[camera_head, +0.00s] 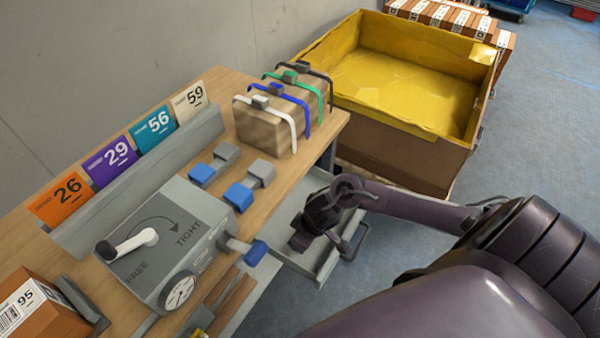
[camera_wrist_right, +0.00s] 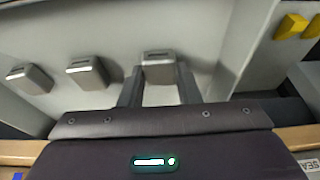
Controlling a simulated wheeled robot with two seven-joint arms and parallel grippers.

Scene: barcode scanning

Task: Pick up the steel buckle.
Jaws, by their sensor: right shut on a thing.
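In the right wrist view, three steel buckles lie in a pale grey drawer (camera_wrist_right: 215,45). One steel buckle (camera_wrist_right: 158,58) sits between the fingers of my right gripper (camera_wrist_right: 159,82), which is shut on it. The other two, a middle buckle (camera_wrist_right: 87,72) and a left buckle (camera_wrist_right: 30,78), lie apart to the left. In the head view my right gripper (camera_head: 305,232) reaches down over the open drawer (camera_head: 322,262) at the table's edge; it hides the held buckle there. My left gripper is not in view.
Yellow pieces (camera_wrist_right: 291,26) lie beyond a divider. On the table (camera_head: 285,185) stand a tensioner box (camera_head: 165,235) with lever and gauge, blue-and-grey blocks (camera_head: 240,195), a strapped carton (camera_head: 265,130) and numbered cards (camera_head: 108,160). A yellow-lined crate (camera_head: 400,155) stands behind my right arm.

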